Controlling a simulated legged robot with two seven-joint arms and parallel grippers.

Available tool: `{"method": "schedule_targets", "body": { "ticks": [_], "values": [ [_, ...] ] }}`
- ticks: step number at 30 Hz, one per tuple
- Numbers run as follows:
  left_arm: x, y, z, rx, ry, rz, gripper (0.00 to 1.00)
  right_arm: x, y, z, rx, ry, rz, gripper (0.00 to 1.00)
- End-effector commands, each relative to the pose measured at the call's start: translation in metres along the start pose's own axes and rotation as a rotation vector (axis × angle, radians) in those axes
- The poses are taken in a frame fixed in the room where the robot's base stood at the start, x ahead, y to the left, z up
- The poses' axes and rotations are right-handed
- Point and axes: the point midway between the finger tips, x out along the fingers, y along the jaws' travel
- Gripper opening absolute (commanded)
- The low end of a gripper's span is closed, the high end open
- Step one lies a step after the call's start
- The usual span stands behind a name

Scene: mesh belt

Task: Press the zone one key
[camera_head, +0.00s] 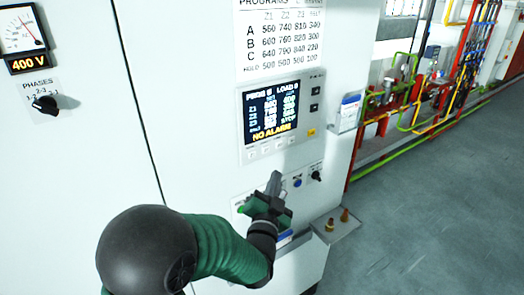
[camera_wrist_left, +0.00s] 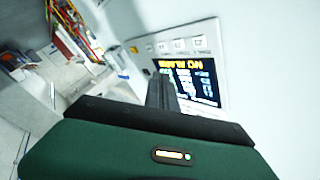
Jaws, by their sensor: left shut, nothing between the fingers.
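The control panel (camera_head: 243,112) on the white cabinet has a lit display (camera_head: 272,110) reading "NO ALARM". A row of small pale keys (camera_head: 265,150) lies just under it; the markings are too small to read, so I cannot tell which is zone one. My left gripper (camera_head: 274,180) is shut and empty, its fingertips pointing up, below the key row and apart from it in the picture. In the left wrist view the panel is upside down, with the keys (camera_wrist_left: 180,44) beyond the shut fingers (camera_wrist_left: 160,85), which cover part of the display's edge. My right gripper is not in view.
A lower strip carries a blue button (camera_head: 297,181) and a black knob (camera_head: 316,175). A small shelf (camera_head: 338,226) with brown-orange fittings juts out low at the cabinet's right edge. A program chart (camera_head: 280,35) hangs above. Open floor (camera_head: 430,210) lies to the right.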

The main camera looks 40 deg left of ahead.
Motion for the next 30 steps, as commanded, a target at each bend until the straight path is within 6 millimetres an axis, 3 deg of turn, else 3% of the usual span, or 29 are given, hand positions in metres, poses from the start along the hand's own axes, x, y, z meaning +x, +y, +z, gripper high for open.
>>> {"method": "schedule_targets", "body": {
  "ticks": [8,19,30],
  "values": [
    [0.009,0.003,0.001,0.003,-0.002,0.003,0.0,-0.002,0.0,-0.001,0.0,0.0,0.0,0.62],
    [0.045,-0.027,0.028,0.002,-0.003,0.002,0.0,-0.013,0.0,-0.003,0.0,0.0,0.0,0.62],
    [0.064,-0.038,0.042,0.003,-0.002,0.004,0.0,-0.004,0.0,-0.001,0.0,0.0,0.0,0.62]
  ]
}}
